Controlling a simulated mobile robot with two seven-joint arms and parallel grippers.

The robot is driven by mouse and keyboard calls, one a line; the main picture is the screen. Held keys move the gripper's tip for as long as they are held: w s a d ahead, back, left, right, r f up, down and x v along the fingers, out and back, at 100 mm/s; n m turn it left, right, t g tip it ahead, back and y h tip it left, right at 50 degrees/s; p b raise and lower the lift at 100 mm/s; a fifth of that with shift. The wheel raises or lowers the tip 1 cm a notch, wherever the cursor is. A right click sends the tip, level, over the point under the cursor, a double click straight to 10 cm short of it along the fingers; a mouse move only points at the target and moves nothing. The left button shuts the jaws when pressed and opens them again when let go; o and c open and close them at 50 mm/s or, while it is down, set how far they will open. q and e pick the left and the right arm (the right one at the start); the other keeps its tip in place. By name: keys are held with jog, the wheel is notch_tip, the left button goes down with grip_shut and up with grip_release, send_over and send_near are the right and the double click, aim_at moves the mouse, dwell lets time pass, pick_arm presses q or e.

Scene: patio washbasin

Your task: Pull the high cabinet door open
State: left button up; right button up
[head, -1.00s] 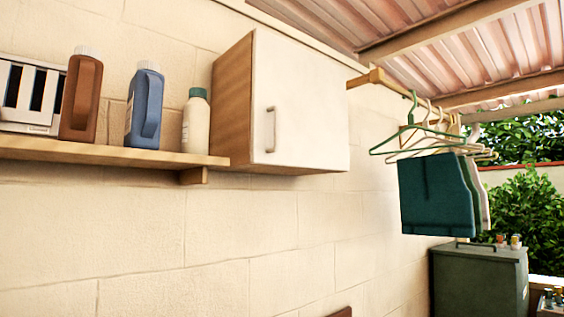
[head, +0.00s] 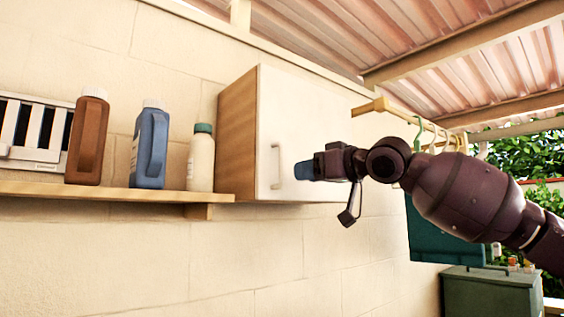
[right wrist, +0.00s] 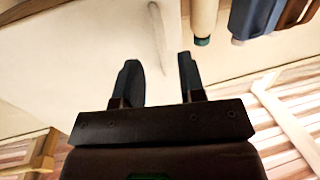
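The high cabinet (head: 237,135) hangs on the wall with its white door (head: 310,115) shut. The door's pale vertical bar handle (head: 276,166) is near its left edge. My right gripper (head: 304,170) is in front of the door, just right of the handle in the head view. In the right wrist view the two dark fingers of my right gripper (right wrist: 160,72) are spread with nothing between them. The handle (right wrist: 158,32) is beyond the fingertips, roughly in line with the gap, and no contact shows. My left gripper is not in view.
A wall shelf (head: 110,192) left of the cabinet holds a brown bottle (head: 87,138), a blue bottle (head: 150,147) and a white bottle (head: 201,160). A wooden rail (head: 372,106) with hangers sticks out on the right. A green bin (head: 490,292) stands below it.

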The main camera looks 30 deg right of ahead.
notch_tip(320, 180, up, 4)
jog(key=s, duration=0.3)
jog(key=p, duration=0.3)
send_over(281, 180)
jog(key=shift+s+d+r+t, duration=0.2)
jog(key=shift+s+d+t, duration=0.1)
jog(key=shift+d, duration=0.05)
jog(key=shift+w+a, duration=0.15)
jog(key=shift+w, duration=0.45)
jog(key=shift+f, duration=0.1)
jog(key=shift+c, duration=0.2)
grip_shut()
